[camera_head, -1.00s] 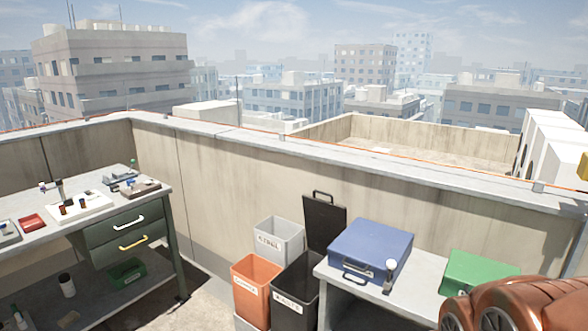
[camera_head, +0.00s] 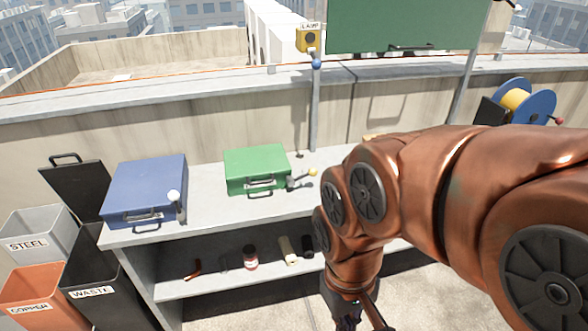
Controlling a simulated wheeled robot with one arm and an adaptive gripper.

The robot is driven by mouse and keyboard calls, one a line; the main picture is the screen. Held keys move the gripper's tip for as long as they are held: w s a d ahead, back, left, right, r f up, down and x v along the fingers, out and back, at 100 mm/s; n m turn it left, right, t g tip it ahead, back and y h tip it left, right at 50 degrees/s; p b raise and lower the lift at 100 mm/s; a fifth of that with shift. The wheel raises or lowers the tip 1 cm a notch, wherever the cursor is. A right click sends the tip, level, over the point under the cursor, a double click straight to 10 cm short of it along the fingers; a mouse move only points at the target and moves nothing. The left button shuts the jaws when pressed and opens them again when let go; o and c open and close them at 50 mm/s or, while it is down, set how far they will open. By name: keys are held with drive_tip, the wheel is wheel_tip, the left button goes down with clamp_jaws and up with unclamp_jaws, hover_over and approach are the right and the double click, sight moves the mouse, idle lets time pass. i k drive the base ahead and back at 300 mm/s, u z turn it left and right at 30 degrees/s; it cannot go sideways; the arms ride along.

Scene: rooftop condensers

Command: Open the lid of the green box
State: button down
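The green box (camera_head: 256,168) sits on the grey bench top, right of a blue box. Its lid looks shut. A handle (camera_head: 260,187) is on its front face, and a small lever with a yellow knob (camera_head: 312,173) stands by its right front corner. My copper arm fills the right side of the view and bends down in front of the bench, right of the green box. My gripper (camera_head: 350,312) is at the bottom edge, low and apart from the box, dark and partly cut off.
The blue box (camera_head: 146,188) has a lever with a white knob (camera_head: 174,195). The lower shelf (camera_head: 215,282) holds a red jar (camera_head: 250,257) and other small items. Bins stand at left, including the waste bin (camera_head: 92,291). A post (camera_head: 315,110) rises behind the bench. A cable reel (camera_head: 527,103) is at right.

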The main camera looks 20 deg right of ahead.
sight(247, 163)
drive_tip(key=u, duration=0.6)
drive_tip(key=k, duration=0.8)
drive_tip(key=u, duration=0.75)
drive_tip(key=k, duration=0.4)
drive_tip(key=u, duration=0.45)
drive_tip(key=i, duration=1.45)
drive_tip(key=z, duration=1.35)
drive_tip(key=i, duration=0.8)
drive_tip(key=z, duration=0.5)
